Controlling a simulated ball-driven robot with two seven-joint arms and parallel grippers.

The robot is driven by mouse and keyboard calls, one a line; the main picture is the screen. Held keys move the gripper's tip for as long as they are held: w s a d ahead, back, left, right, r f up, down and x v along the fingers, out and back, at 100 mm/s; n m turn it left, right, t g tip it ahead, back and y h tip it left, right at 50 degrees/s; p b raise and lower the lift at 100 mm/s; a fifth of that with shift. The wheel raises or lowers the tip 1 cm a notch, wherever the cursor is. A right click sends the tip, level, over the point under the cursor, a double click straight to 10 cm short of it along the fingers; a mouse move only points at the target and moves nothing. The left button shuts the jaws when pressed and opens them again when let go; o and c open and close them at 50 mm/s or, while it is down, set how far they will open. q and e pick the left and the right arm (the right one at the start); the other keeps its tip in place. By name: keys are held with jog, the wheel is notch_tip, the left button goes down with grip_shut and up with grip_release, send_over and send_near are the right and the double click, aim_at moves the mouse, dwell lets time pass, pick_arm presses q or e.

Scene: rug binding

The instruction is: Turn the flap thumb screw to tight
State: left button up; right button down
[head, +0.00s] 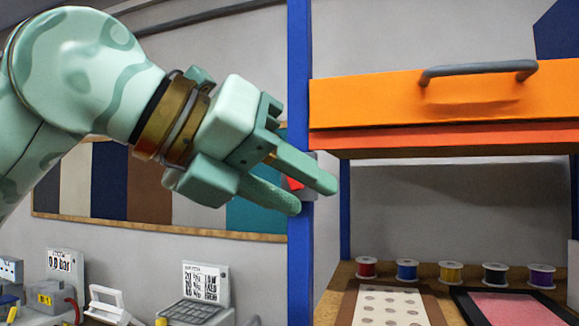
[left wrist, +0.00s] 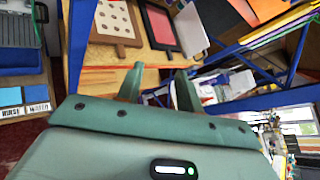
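The orange flap (head: 440,100), with a grey bar handle (head: 478,69), hangs at the right in the head view. A small grey block with a red part (head: 295,184), likely the thumb screw, sits on the blue post beside the flap's left edge. My left gripper (head: 316,195) is in front of that post, with its fingers apart and pointing right. The red part shows in the gap between them, and the fingers partly cover it. I cannot tell whether they touch it. In the left wrist view the fingers (left wrist: 160,85) are also apart. My right gripper is not in view.
Below the flap, a wooden shelf holds several thread spools (head: 407,270), a dotted board (head: 390,307) and a pink panel in a black frame (head: 515,306). Small machines (head: 195,300) stand at lower left. A striped board (head: 100,190) hangs on the wall behind my arm.

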pick_arm(q)
jog(key=s+a+r+n+t+y, duration=0.3)
jog(key=a+r+n+t+y, duration=0.25)
jog(key=a+r, duration=0.2)
jog(key=d+p+x, duration=0.1)
jog(key=p+x, duration=0.2)
jog(key=x, duration=1.3)
jog(key=shift+r, duration=0.4)
jog(key=shift+m+h, duration=0.25)
grip_shut()
